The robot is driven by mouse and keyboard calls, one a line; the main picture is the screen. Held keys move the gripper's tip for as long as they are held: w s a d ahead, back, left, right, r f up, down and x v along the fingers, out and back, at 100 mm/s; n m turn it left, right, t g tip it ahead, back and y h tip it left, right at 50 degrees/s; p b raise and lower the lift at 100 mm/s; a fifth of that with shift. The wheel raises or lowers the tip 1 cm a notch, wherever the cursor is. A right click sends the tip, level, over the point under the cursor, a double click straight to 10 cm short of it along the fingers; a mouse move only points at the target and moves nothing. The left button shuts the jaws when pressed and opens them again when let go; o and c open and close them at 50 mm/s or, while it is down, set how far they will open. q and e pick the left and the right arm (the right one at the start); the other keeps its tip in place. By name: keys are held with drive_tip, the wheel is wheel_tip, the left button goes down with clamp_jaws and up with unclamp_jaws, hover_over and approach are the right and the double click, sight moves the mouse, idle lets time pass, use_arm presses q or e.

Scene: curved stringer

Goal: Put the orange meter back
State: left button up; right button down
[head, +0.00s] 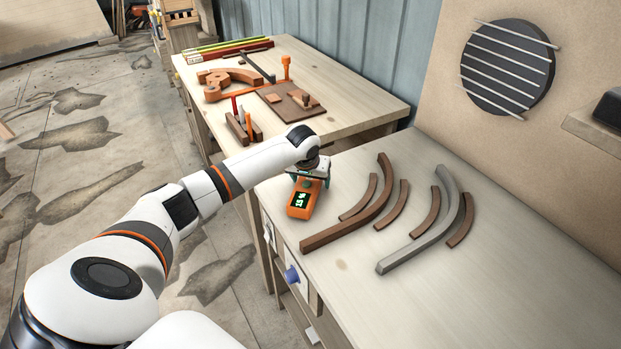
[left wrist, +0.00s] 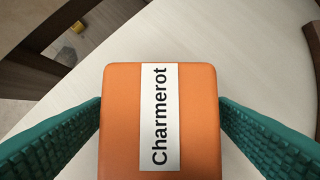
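The orange meter (head: 302,200) is a small block with a dark display of lit green-white digits. It is at the left edge of the near workbench, beside the curved wooden pieces. In the left wrist view its orange face (left wrist: 120,125) carries a white label reading "Charmerot". My left gripper (head: 309,181) points down over the meter. Its teal ribbed fingers (left wrist: 160,115) lie against both sides of the meter with no clear gap, so it looks shut on it. I cannot tell whether the meter rests on the bench or is slightly raised. My right gripper is not in view.
On the near bench lie a long brown curved piece (head: 352,222), a grey curved piece (head: 425,236) and several short curved strips. The bench behind holds a brown board (head: 291,101), an orange clamp (head: 286,68) and tools. The bench's front right is bare.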

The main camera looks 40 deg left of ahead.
sight(306, 185)
use_arm(q)
drive_tip(key=shift+r, duration=0.2)
drive_tip(key=v, duration=1.2)
drive_tip(key=shift+f, duration=0.1)
